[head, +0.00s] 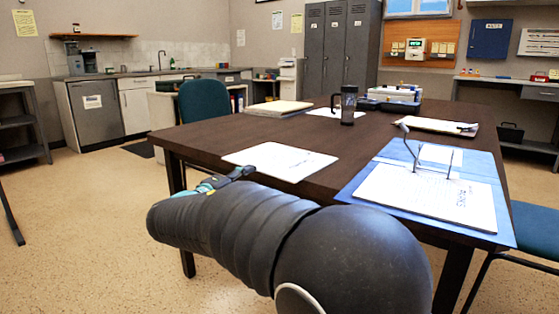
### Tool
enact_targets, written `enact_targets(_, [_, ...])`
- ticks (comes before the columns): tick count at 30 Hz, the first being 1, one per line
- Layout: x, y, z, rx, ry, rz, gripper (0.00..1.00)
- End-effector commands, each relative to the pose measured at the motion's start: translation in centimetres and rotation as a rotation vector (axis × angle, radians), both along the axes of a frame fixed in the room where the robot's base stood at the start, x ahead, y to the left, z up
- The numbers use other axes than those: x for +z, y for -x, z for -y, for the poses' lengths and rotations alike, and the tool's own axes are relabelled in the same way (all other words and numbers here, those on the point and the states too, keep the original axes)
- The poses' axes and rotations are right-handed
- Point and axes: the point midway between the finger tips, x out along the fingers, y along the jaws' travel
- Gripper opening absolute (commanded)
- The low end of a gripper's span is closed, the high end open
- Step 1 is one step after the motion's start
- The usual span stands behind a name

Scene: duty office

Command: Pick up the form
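Several papers on the dark table could be the form; I cannot tell which one is meant. A loose white printed sheet (280,160) lies flat near the table's front left edge. An open blue ring binder (358,183) with printed pages (425,194) lies at the front right. A clipboard with a sheet (433,125) lies behind it, and another white sheet (325,112) lies further back. My gripper (238,174) shows only as a small dark and teal part above my arm, just left of the loose sheet in the picture. My arm hides the rest, including any grip.
The dark table (220,143) also bears a dark mug (348,105), a paper stack (278,107) and a device (394,96) at the back. A teal chair (206,102) stands behind it, another (537,230) at right. The floor at left (80,225) is mostly clear.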

Motion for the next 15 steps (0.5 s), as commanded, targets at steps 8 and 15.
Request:
enact_targets(8, [0.2,-3.0,2.0,-0.003,0.001,-0.001,0.34])
enact_targets(15, [0.3,-4.0,2.6,0.001,0.001,-0.001,0.34])
